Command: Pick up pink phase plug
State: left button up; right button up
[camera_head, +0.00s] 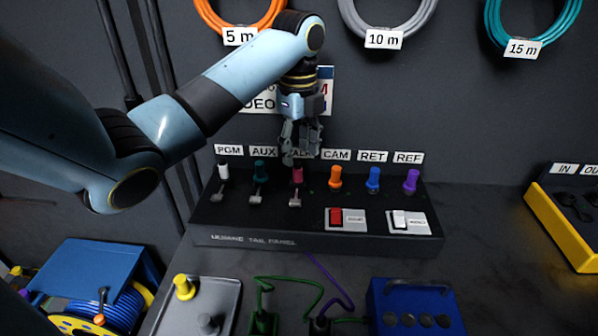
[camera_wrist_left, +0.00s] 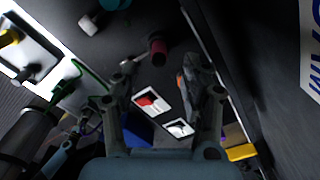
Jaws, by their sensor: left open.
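The pink phase plug (camera_head: 297,174) stands upright in the third socket of the tail panel (camera_head: 290,241), below a label mostly hidden by my gripper. In the left wrist view the pink plug (camera_wrist_left: 157,47) shows dark pink, ahead of and between the spread fingers. My left gripper (camera_head: 301,152) points down just above the pink plug, open and empty. Its open fingers also show in the left wrist view (camera_wrist_left: 170,88). I see no contact between fingers and plug. My right gripper is not in view.
Small metal levers and two switches sit in front. The wall is close behind. A grey tray (camera_head: 225,290) lies in front.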

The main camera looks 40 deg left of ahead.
aim_at(298, 163)
pick_arm(q)
notch_tip(298, 163, down, 5)
jog(key=shift+r, duration=0.1)
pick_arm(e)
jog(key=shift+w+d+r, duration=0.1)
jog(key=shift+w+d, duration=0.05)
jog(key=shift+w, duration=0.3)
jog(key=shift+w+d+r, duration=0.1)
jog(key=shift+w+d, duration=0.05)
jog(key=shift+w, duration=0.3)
pick_arm(q)
jog(key=shift+c, duration=0.7)
grip_shut()
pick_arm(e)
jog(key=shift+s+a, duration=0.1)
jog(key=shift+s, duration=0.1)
